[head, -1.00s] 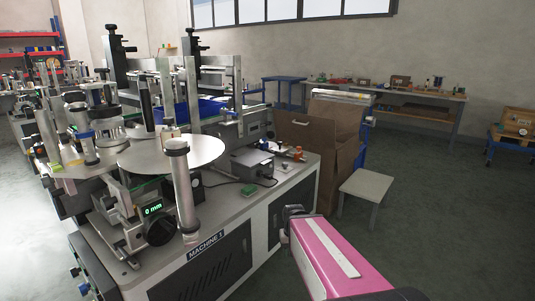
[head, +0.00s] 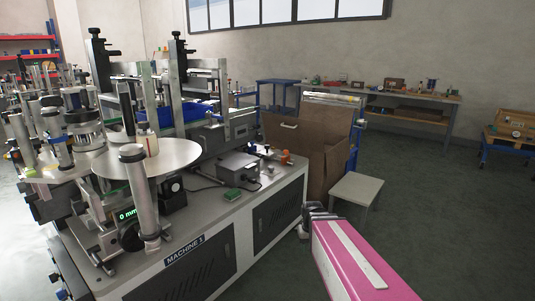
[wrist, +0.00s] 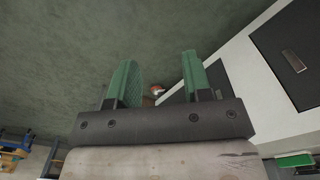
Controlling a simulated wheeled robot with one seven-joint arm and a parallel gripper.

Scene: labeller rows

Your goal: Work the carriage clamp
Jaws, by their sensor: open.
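The labelling machine marked MACHINE 1 (head: 184,250) stands at the left in the head view. On its near end are a green-lit display reading 0 mm (head: 126,215), a dark round knob (head: 132,237) and an upright metal cylinder (head: 139,195). I cannot tell which part is the carriage clamp. My gripper (head: 312,214) is at the end of my pink arm, to the right of the machine's front side; its fingers are hard to make out there. In the wrist view my gripper (wrist: 157,80) shows two green fingers, spread apart with nothing held between them.
The machine's white side (wrist: 235,75) with dark doors is close at the right in the wrist view. A grey stool (head: 356,189) and a brown bin (head: 310,150) stand beyond my gripper. A workbench (head: 420,95) lines the back wall. The green floor at the right is free.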

